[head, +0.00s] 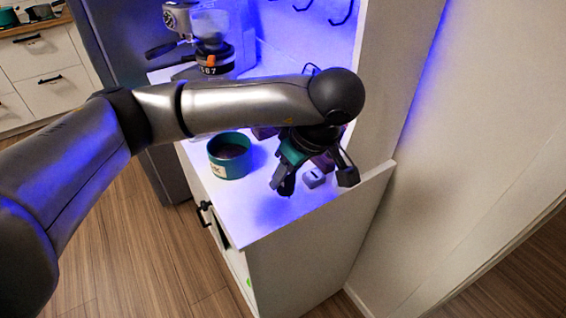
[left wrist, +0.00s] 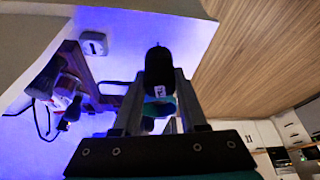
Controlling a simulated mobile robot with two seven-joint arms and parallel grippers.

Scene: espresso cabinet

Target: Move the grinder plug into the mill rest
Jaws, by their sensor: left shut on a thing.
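My left gripper (head: 284,178) hangs over the white counter near its front right corner. It is shut on a small black piece, the grinder plug by its look; in the left wrist view this plug (left wrist: 158,72) sits between the two fingers with a pale label on it. A small pale grey block (head: 313,177) with a dark mark on top, possibly the mill rest, is on the counter just right of the fingers. This block also shows in the left wrist view (left wrist: 93,43), apart from the plug. My right gripper is in neither view.
A teal round tub (head: 229,157) with dark contents stands left of my gripper. An espresso grinder (head: 212,45) stands at the back. A dark wooden frame (left wrist: 72,50) lies near the block. A white side wall (head: 380,180) bounds the counter on the right.

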